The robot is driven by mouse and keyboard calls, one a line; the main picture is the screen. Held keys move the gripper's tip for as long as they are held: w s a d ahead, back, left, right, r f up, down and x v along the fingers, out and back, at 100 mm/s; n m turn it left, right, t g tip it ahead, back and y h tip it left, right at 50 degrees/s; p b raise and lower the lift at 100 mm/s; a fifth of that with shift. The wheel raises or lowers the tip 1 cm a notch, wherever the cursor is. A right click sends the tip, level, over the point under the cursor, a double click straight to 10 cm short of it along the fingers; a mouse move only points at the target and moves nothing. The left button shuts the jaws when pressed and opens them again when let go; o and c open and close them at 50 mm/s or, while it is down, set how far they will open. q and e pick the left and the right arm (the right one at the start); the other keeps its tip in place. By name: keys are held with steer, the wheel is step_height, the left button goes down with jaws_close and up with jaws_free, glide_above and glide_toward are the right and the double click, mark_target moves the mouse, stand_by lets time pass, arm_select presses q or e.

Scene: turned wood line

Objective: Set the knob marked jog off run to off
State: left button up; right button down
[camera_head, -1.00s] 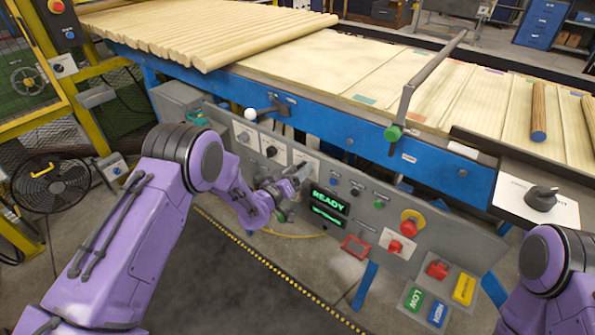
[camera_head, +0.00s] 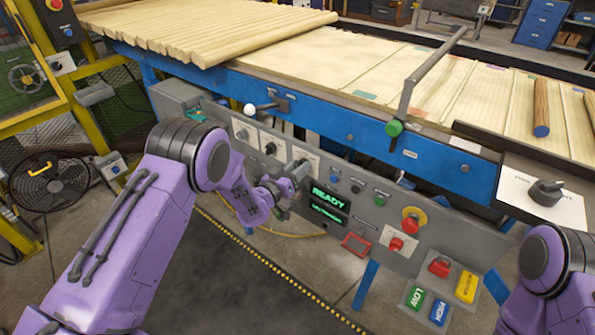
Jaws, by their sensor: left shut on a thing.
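Three knobs on white plates sit at the left of the grey control panel (camera_head: 372,228). The left knob (camera_head: 242,134) and the middle knob (camera_head: 270,148) show clear of my arm. The third plate (camera_head: 312,160) is partly covered by my left gripper (camera_head: 298,172), which is shut on the knob there. That knob is mostly hidden by the fingers, so its pointer cannot be read. The lettering on all three plates is too small to read. Of my right arm only a purple link shows at the lower right; its gripper is out of view.
A green READY display (camera_head: 328,200) sits just right of my left gripper. Small push buttons, a red emergency button (camera_head: 413,218) and another red button (camera_head: 396,243) are further right. A large black knob (camera_head: 545,192) sits on the right ledge. Wooden rods lie on the table above.

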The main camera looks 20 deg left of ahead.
arm_select(q)
steer(key=shift+d+m+b, duration=0.1)
steer(key=shift+m+b, duration=1.45)
steer(key=shift+m, duration=1.65)
steer(key=o, duration=1)
steer(key=shift+o, duration=0.2)
steer(key=shift+s, duration=0.1)
steer(key=b+v, duration=0.1)
steer(key=v, duration=0.9)
steer(key=shift+s, duration=0.2)
